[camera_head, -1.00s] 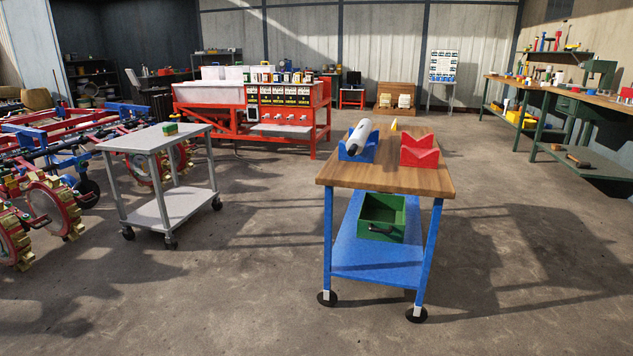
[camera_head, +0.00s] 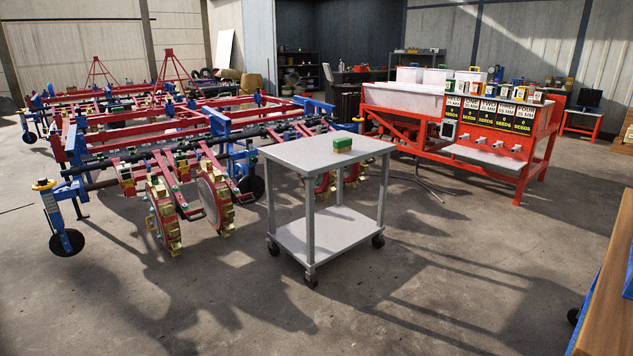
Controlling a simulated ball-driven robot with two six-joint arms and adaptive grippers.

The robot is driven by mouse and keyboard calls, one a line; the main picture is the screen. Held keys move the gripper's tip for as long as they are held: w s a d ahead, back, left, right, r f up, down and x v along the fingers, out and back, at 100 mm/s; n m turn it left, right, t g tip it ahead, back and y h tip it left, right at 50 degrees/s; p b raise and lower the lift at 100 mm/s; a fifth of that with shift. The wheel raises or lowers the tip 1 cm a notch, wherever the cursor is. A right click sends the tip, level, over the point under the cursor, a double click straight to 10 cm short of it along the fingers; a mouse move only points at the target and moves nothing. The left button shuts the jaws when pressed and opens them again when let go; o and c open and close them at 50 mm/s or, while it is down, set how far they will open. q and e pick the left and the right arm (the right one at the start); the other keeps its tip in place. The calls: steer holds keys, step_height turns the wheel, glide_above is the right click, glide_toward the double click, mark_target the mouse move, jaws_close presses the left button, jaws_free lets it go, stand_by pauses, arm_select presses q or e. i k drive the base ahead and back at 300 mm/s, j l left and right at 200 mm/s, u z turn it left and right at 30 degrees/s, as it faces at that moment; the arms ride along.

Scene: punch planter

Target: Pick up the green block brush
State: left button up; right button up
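The green block brush (camera_head: 343,142) is a small block, green on top with a tan lower part. It lies on the top of a grey wheeled cart (camera_head: 300,155), toward the right side of the top. The cart stands a little right of the middle of the picture. Nothing covers the brush. Neither of my grippers shows in the head view.
A red and blue planter frame (camera_head: 195,122) with toothed wheels stands left of and behind the cart. A red seed bench (camera_head: 490,150) is behind it to the right. A wooden tabletop (camera_head: 608,310) cuts in at the right edge. The floor (camera_head: 400,300) in front is open.

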mark_target(343, 144)
steer(key=i+u, duration=0.35)
steer(key=i, duration=0.7)
steer(key=i+l+z, duration=0.1)
steer(key=i+z, duration=0.2)
steer(key=i, duration=0.25)
steer(key=i+z, duration=0.3)
steer(key=i, duration=0.2)
